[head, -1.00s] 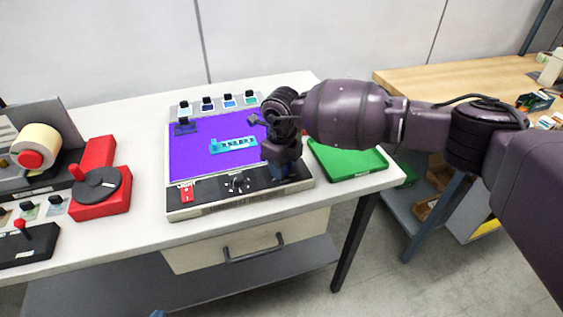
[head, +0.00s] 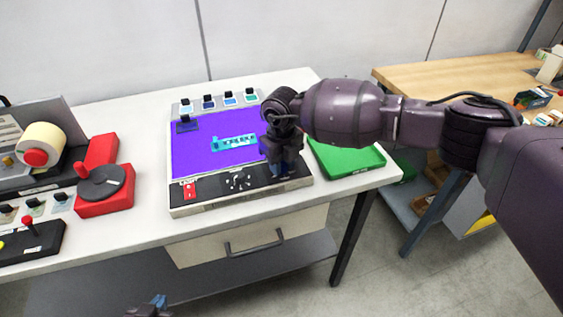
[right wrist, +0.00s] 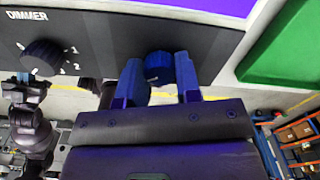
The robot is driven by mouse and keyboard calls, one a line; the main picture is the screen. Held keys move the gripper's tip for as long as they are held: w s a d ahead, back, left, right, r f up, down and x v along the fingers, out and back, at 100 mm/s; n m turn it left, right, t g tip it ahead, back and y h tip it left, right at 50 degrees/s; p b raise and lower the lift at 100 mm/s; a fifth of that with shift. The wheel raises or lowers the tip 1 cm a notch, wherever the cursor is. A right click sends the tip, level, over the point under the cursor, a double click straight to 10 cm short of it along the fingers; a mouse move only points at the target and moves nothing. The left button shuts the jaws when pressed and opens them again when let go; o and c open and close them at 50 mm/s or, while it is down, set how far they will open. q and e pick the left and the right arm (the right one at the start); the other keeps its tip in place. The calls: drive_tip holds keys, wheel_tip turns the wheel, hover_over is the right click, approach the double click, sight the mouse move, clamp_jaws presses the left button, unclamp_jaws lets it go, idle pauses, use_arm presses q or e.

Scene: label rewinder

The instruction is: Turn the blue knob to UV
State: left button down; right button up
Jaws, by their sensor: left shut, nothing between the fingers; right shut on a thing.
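The blue knob (right wrist: 160,68) is on the dark front panel (right wrist: 105,35) of the light box, seen in the right wrist view. A pale pointer mark shows on its face; no label beside it is readable. My right gripper (right wrist: 160,84) is shut on the blue knob, one blue finger on each side. In the head view my right gripper (head: 281,172) hides the knob at the right of the panel. The light box screen (head: 190,155) glows purple. My left gripper (head: 152,304) is shut and empty at the bottom edge of the head view, in front of the table.
A black dimmer knob (right wrist: 42,58) and a red light switch (head: 190,190) share the panel. A cyan strip (head: 234,142) lies on the screen. A green tray (head: 347,158) stands just right. A red base with a round dark disc (head: 100,182) stands left.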

drive_tip(key=o, duration=0.9)
wheel_tip(320, 180, up, 11)
drive_tip(key=shift+f, duration=0.1)
idle(0.4)
